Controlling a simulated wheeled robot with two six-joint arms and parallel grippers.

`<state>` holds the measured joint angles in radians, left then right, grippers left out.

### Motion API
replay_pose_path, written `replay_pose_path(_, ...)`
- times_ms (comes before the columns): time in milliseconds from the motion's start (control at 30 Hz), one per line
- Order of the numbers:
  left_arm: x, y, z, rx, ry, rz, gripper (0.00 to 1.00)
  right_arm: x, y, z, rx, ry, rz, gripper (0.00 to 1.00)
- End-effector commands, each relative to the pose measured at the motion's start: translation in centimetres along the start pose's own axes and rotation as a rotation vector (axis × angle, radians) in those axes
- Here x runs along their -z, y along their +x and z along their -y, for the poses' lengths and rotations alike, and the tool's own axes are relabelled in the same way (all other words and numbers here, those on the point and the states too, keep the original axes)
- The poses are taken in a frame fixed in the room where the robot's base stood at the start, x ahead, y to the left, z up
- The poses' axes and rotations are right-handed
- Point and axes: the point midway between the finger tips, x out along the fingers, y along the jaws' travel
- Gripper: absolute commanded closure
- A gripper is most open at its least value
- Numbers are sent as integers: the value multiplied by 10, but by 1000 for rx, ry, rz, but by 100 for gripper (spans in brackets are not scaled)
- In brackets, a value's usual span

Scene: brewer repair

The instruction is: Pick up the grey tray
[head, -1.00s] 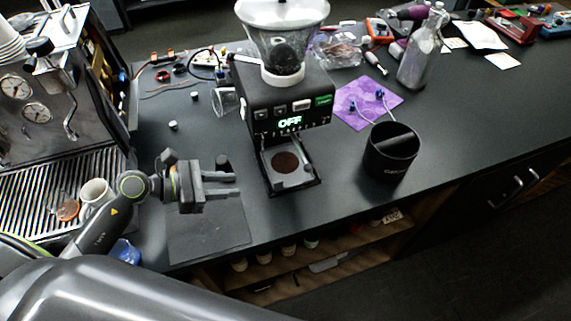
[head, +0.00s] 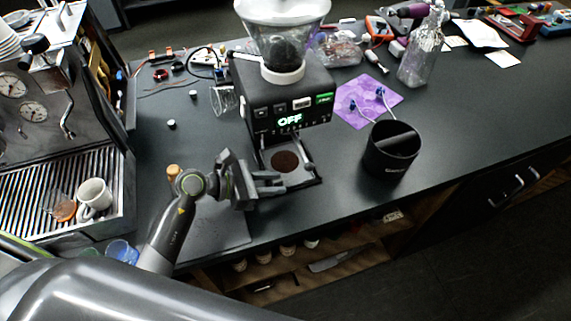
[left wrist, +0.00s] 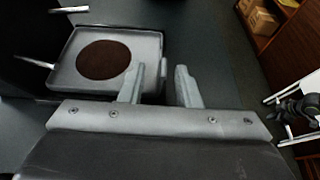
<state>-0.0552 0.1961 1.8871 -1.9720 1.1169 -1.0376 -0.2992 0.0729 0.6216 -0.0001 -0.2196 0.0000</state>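The grey tray (head: 303,180) sits at the foot of the black grinder (head: 290,100), with a round patch of brown coffee grounds on it. In the left wrist view the tray (left wrist: 146,45) lies to the left of my fingers, with the brown patch on its surface. My left gripper (head: 284,183) is at the tray's front left side in the head view. In the left wrist view its two fingers (left wrist: 160,88) stand apart with nothing between them. The left finger looks close beside the tray's edge; I cannot tell whether they touch. My right gripper is not in view.
A black knock bin (head: 390,160) stands right of the grinder. A dark mat (head: 225,232) lies under my left arm. An espresso machine (head: 75,180) with a white cup (head: 94,195) is at the left. The counter's front edge is close to the tray.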

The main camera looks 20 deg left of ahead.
Motion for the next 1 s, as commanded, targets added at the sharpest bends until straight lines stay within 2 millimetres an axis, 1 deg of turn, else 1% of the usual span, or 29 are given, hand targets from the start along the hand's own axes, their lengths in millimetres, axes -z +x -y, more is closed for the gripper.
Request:
replay_pose_path(33,-1,8,1,0,-1,4,70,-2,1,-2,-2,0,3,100)
replay_pose_path(100,1,17,1,-1,0,2,70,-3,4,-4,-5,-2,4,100)
replay_pose_path(200,0,24,1,-1,0,1,70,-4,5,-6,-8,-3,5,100)
replay_pose_path(467,0,24,1,-1,1,-1,70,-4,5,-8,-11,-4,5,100)
replay_pose_path(600,0,24,1,-1,1,-1,88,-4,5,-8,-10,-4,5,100)
replay_pose_path(700,0,24,1,-1,1,-1,100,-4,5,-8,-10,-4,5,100)
replay_pose_path(1000,0,24,1,-1,1,0,100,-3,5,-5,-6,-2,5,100)
